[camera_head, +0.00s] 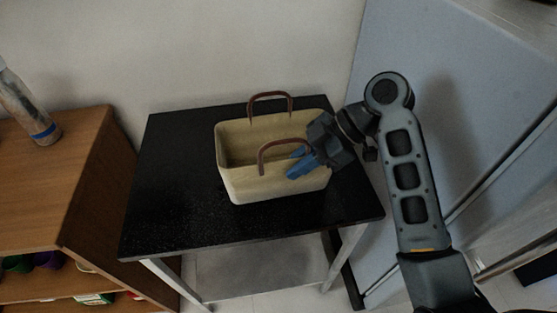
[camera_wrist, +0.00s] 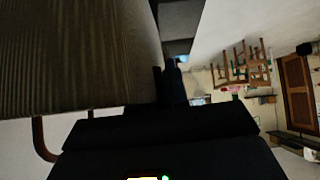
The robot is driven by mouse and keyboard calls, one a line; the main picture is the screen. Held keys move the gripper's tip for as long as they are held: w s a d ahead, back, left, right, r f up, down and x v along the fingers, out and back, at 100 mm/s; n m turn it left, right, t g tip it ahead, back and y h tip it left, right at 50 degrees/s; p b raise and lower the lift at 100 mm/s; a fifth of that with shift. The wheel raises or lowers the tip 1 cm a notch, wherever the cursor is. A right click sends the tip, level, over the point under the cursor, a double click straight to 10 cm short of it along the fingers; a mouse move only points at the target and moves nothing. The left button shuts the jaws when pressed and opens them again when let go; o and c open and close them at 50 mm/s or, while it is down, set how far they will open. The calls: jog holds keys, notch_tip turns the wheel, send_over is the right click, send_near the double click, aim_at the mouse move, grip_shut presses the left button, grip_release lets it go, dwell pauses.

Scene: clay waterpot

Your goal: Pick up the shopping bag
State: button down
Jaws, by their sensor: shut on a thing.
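The shopping bag (camera_head: 245,185) is a cream, open-topped bag with two brown loop handles. It stands upright on the black table (camera_head: 175,190). My gripper (camera_head: 298,163) reaches it from the right in the head view. Its blue fingers are shut on the bag's rim near the front right, beside the near handle. In the wrist view the bag's ribbed wall (camera_wrist: 75,55) fills the upper left, with a brown handle (camera_wrist: 40,138) below it. The fingertips are dark there, and the exact contact is hard to see.
A wooden shelf unit (camera_head: 85,160) stands left of the table with a bottle (camera_head: 35,120) on top. A white wall is behind the table. A blue-grey panel (camera_head: 450,90) rises on the right behind my arm. The table's left side is clear.

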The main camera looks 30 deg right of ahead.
jog(key=shift+r, duration=0.1)
notch_tip(320, 180, up, 9)
jog(key=shift+d+r+p, duration=0.1)
jog(key=shift+r+p, duration=0.1)
jog(key=shift+p, duration=0.8)
jog(key=shift+r, duration=0.2)
